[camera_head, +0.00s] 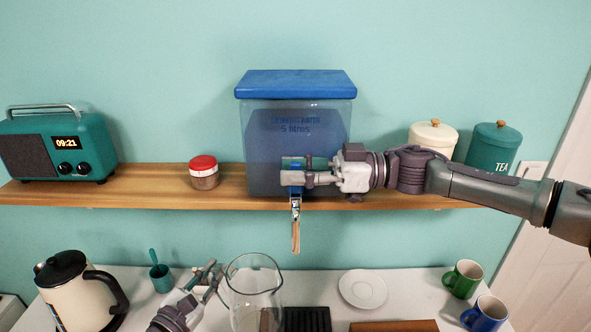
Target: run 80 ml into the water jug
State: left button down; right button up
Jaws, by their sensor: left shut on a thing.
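A clear dispenser (297,122) with a blue lid and lettering reading "5 litres" stands on the shelf. Its tap (296,205) hangs in front of the shelf edge, with a narrow tan strip below that I cannot identify as water or spout. My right gripper (285,171) is at the tap's top, its fingers one above the other; whether they grip it is unclear. The clear glass jug (252,275) stands upright below, slightly left of the tap in the picture. My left gripper (211,279) is shut at the jug's left side, on its handle. The jug's water level cannot be made out.
The wooden shelf (150,187) holds a radio (58,143), a red-lidded jar (204,172) and two canisters (494,146). Below are a kettle (72,293), a small teal cup (162,278), a white saucer (363,289), a green mug (463,278) and a blue mug (486,314).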

pick_arm(q)
jog(key=shift+r, duration=0.2)
pick_arm(e)
grip_shut()
jog(key=shift+s, duration=0.15)
jog(key=n, duration=0.1)
jog(key=s+n, duration=0.1)
jog(key=n, duration=0.2)
jog(key=shift+s+f+n, duration=0.2)
jog(key=shift+s+n, duration=0.1)
jog(key=shift+s, duration=0.05)
jog(key=shift+s+f+n, duration=0.2)
jog(key=shift+s+n, duration=0.05)
jog(key=shift+n, duration=0.55)
jog(key=shift+s+f+n, duration=0.15)
jog(key=shift+s+n, duration=0.1)
jog(key=shift+n, duration=0.55)
jog(key=shift+s+f+n, duration=0.2)
jog(key=shift+s+n, duration=0.05)
jog(key=shift+n, duration=0.55)
grip_release()
